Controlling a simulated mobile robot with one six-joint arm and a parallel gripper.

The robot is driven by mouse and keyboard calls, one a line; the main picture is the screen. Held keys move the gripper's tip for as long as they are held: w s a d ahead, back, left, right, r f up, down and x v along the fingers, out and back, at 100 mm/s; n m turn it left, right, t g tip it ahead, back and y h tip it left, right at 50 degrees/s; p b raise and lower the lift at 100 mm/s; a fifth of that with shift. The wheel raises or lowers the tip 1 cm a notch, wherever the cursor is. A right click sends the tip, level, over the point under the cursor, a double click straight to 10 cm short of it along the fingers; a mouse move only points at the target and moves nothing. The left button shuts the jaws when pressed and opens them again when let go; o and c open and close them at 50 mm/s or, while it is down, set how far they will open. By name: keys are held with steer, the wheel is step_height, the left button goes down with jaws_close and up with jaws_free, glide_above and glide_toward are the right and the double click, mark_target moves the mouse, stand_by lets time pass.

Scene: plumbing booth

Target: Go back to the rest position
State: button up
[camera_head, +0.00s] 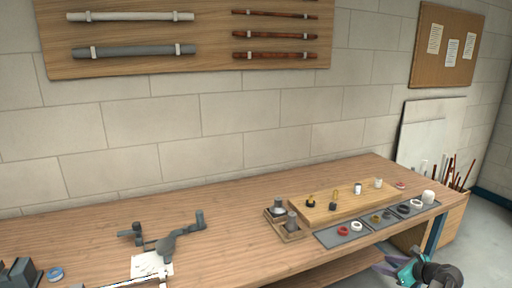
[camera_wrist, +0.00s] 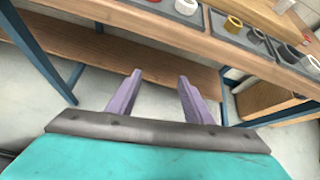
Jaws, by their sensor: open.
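My gripper (camera_wrist: 159,88) is in the wrist view with its two purple fingers spread apart and nothing between them. Past the fingers are the workbench's lower shelf and the floor. In the head view, my gripper (camera_head: 386,262) is at the lower right, in front of the bench's right front edge. It is apart from the bench and the parts on it.
The wooden workbench (camera_head: 235,234) runs along the wall. A grey mat (camera_head: 340,236) with rings and fittings lies near its front edge, before a wooden board (camera_head: 325,208). Grey pipe pieces (camera_head: 165,243) lie left. A crate of pipes (camera_head: 453,208) stands right.

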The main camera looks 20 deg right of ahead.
steer(key=w+a+f+n+g+y, duration=0.2)
steer(key=w+a+f+n, duration=0.15)
steer(key=a+f, duration=0.45)
steer(key=w+a+f+n+g+y, duration=0.1)
steer(key=w+a+f+n+g, duration=0.25)
steer(key=a, duration=0.55)
steer(key=s+a+f+n+g+y, duration=0.1)
steer(key=a+f+n, duration=0.4)
steer(key=a, duration=0.5)
steer(key=s+a+f+n+g+y, duration=0.1)
steer(key=a+f+n+g, duration=0.15)
steer(key=a+f, duration=0.6)
steer(key=s+a+f+n+g, duration=0.2)
steer(key=s+a+f+n, duration=0.25)
steer(key=a, duration=0.25)
steer(key=s+a+f+n+g, duration=0.25)
steer(key=s+a+n, duration=0.2)
steer(key=a, duration=0.25)
steer(key=s+a+f+n+g+h, duration=0.1)
steer(key=s+a+f+n+h, duration=0.1)
steer(key=s+n, duration=0.3)
steer(key=s+a+f+n+g+h, duration=0.2)
steer(key=s+a+n, duration=0.3)
steer(key=s, duration=0.3)
steer(key=shift+f+n+h, duration=0.3)
steer(key=shift+f+n, duration=0.15)
steer(key=shift+f, duration=0.35)
